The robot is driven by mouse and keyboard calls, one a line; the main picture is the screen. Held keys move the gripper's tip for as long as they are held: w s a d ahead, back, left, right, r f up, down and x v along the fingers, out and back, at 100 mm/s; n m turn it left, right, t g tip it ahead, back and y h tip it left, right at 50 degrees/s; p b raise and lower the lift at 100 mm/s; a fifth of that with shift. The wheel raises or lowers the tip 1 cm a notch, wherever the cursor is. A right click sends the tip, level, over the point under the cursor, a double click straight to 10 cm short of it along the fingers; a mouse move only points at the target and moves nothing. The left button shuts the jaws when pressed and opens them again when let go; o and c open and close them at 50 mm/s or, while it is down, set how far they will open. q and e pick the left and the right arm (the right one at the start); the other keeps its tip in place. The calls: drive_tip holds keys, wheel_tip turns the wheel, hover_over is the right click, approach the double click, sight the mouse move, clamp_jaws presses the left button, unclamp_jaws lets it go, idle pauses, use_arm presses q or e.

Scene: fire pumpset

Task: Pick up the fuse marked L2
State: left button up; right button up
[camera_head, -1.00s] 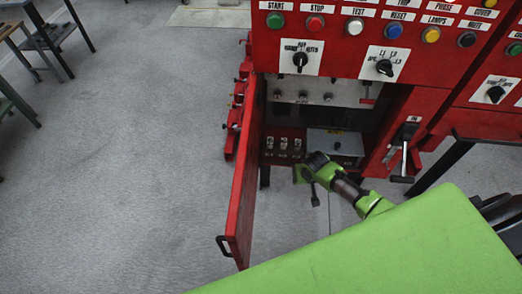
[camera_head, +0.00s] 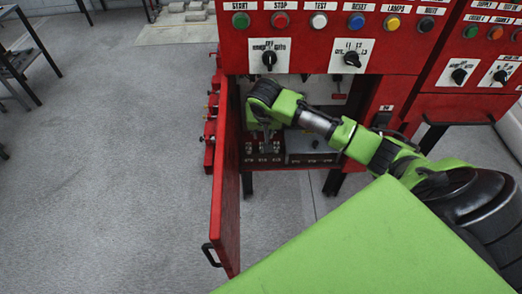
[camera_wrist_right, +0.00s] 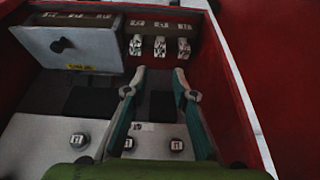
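Three white fuses in a row sit in a dark block inside the open red cabinet. In the right wrist view they are the left fuse (camera_wrist_right: 136,45), the middle fuse (camera_wrist_right: 160,46) and the right fuse (camera_wrist_right: 184,48). Their markings are too small to read, so I cannot tell which is L2. My right gripper (camera_wrist_right: 158,74) is open and empty, its fingertips short of the fuses and spread about the middle one. In the head view this gripper (camera_head: 264,136) reaches into the cabinet above the fuse block (camera_head: 263,158) and partly hides it. My left gripper is not in view.
The red cabinet door (camera_head: 228,185) stands open on the left. A grey box (camera_wrist_right: 68,44) with a dark knob sits beside the fuses. A red side wall (camera_wrist_right: 215,75) is close to the right finger. Switches and coloured buttons fill the panel above.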

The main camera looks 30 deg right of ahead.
sight(262, 150)
drive_tip(key=b+x, duration=0.1)
drive_tip(key=x, duration=1.1)
drive_tip(key=shift+f, duration=0.4)
clamp_jaws()
